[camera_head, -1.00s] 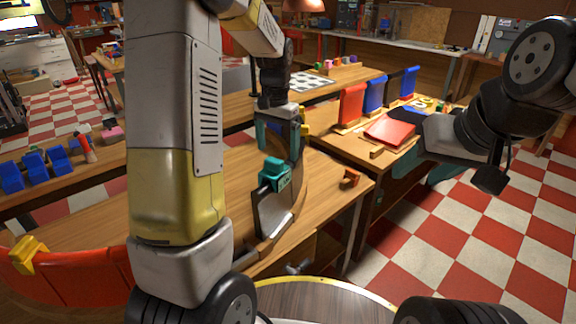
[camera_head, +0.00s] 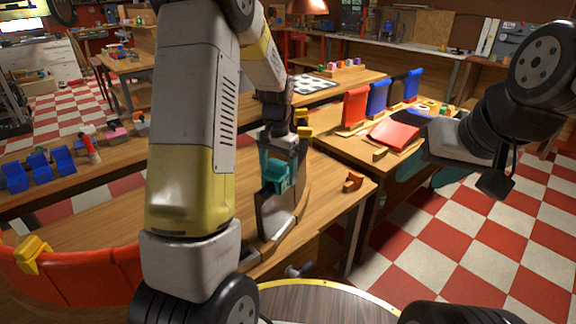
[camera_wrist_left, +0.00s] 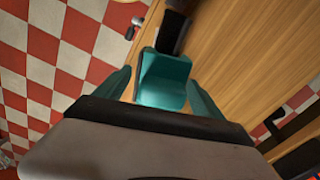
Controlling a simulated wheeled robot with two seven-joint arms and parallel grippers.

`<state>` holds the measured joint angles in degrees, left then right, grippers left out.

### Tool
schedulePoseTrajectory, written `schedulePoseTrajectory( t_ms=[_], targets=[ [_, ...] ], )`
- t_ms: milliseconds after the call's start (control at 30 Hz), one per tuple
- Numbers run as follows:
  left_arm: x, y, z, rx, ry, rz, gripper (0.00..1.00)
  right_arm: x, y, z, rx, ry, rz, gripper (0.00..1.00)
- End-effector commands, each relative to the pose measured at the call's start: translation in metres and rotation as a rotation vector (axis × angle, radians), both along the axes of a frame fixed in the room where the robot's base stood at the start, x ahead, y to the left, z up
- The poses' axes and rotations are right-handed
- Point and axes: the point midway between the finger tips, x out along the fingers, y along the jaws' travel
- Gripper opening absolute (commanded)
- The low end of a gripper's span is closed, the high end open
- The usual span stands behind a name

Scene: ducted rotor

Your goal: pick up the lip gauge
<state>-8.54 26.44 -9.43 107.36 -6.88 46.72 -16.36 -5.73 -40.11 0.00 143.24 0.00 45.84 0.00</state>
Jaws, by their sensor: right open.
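The teal lip gauge (camera_head: 277,174) sits at the upper part of a dark curved panel standing on the near bench. It also shows in the left wrist view (camera_wrist_left: 163,82). My left gripper (camera_head: 282,160) points down over it. In the left wrist view its teal fingers (camera_wrist_left: 163,92) are spread on both sides of the gauge, with a narrow gap visible at the left; contact at the right is unclear. My right gripper (camera_head: 430,168) is at the right, open, away from the gauge, partly hidden by its own wrist.
A red curved panel with a yellow clamp (camera_head: 33,254) is at the lower left. An orange piece (camera_head: 354,181) lies on the bench's right end. Blue holders (camera_head: 40,165) stand at left. Red and blue panels (camera_head: 377,98) stand on the right bench. Bare bench lies around the dark panel.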

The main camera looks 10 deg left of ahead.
Motion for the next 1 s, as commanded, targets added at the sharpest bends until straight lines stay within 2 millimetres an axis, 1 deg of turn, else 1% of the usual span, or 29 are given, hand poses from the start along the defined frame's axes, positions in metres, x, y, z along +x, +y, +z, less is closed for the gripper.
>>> schedulePoseTrajectory(
  t_ms=[33,167,200,300,533,667,767,900,933,1000],
  targets=[
    [0.0,0.0,0.0,0.0,0.0,0.0,0.67,0.0,0.0,0.0,0.0,0.0,0.0,0.5],
    [0.0,0.0,0.0,0.0,0.0,0.0,0.41,0.0,0.0,0.0,0.0,0.0,0.0,0.5],
    [0.0,0.0,0.0,0.0,0.0,0.0,0.33,0.0,0.0,0.0,0.0,0.0,0.0,0.5],
    [0.0,0.0,0.001,0.0,-0.001,0.0,0.17,0.0,0.0,0.0,0.0,0.0,0.0,0.5],
    [0.0,0.0,0.001,0.0,-0.001,0.0,0.17,0.0,0.0,0.0,0.0,0.0,0.0,0.5],
    [0.001,0.0,0.007,-0.001,-0.002,0.0,0.17,0.0,0.0,0.0,0.0,0.0,0.0,0.5],
    [0.001,0.0,0.016,-0.001,-0.004,0.0,0.17,0.0,0.0,0.0,0.0,0.0,0.0,0.5],
    [0.001,0.0,0.037,-0.001,-0.004,0.0,0.17,0.0,0.0,0.0,0.0,0.0,0.0,0.5],
    [-0.003,-0.002,0.039,-0.001,-0.003,0.0,0.17,0.0,0.0,0.0,0.0,0.0,0.0,0.5],
    [-0.019,-0.007,0.038,-0.001,0.0,-0.003,0.17,0.0,0.0,0.0,0.0,0.0,0.0,0.5]
  ],
)
